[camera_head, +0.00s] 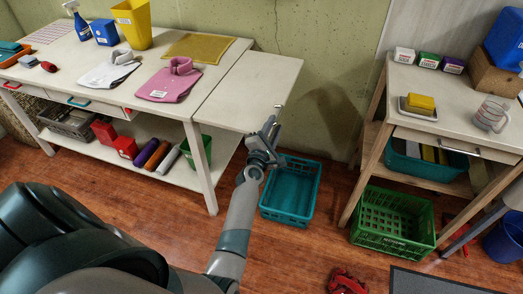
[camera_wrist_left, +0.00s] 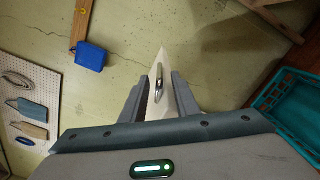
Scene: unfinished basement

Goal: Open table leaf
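The white table leaf (camera_head: 247,92) extends from the right end of the white table (camera_head: 225,50) and looks about level with its top. A small metal handle (camera_head: 279,108) sits at the leaf's outer edge. My left gripper (camera_head: 271,128) is at that edge, just below the handle. In the left wrist view the leaf (camera_wrist_left: 158,108) shows as a narrow pale wedge, with the handle (camera_wrist_left: 158,82) between the spread fingers of my left gripper (camera_wrist_left: 160,82). The fingers look apart; contact with the handle is not clear. My right gripper is not in view.
A teal crate (camera_head: 289,216) stands on the floor below the leaf. Folded pink (camera_head: 168,82) and white (camera_head: 108,72) shirts lie on the table. A wooden side table (camera_head: 455,118) stands right, with a green crate (camera_head: 393,243) under it. Wooden floor (camera_head: 295,268) lies open in front.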

